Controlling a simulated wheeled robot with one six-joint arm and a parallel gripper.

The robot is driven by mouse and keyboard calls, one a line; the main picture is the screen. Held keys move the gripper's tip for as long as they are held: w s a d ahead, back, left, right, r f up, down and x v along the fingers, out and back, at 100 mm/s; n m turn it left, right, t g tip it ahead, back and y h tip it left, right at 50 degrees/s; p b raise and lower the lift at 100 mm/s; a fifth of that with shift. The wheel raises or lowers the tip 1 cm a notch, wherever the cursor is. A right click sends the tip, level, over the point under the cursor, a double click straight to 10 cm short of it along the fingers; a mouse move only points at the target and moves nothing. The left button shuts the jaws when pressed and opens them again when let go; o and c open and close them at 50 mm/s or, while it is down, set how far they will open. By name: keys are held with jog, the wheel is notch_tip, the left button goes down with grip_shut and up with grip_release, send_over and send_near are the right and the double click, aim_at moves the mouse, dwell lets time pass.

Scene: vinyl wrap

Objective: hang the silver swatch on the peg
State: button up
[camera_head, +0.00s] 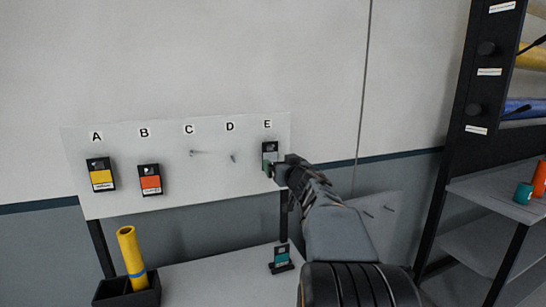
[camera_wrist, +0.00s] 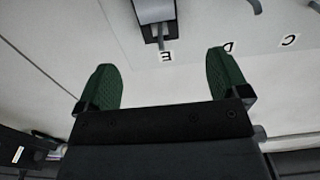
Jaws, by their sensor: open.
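The silver swatch (camera_head: 270,147), a grey card in a dark holder, is at the peg under label E on the white board (camera_head: 210,190). It also shows at the top of the wrist view (camera_wrist: 154,12), with a small peg end by its edge near the E label. My gripper (camera_head: 274,168) is at the swatch's lower part in the head view and hides some of it. In the wrist view its green fingers (camera_wrist: 162,62) are wide apart with nothing between them. Whether a finger touches the swatch cannot be told.
A yellow swatch (camera_head: 101,175) hangs under A and an orange swatch (camera_head: 150,180) under B. The pegs at C (camera_head: 193,153) and D (camera_head: 233,158) are bare. Below are a teal swatch (camera_head: 281,256) and a yellow roll (camera_head: 131,255). A dark shelf rack (camera_head: 455,160) stands right.

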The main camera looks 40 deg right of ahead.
aim_at(270, 151)
jog(key=p+x, duration=0.1)
jog(key=x, duration=1.1)
jog(key=shift+w+d+p, duration=0.1)
jog(key=shift+d+p, duration=0.2)
jog(key=shift+p, duration=0.05)
jog(key=c, duration=1)
jog(key=shift+r+p, duration=0.55)
jog(key=shift+p, duration=0.25)
jog(key=shift+v, duration=3.05)
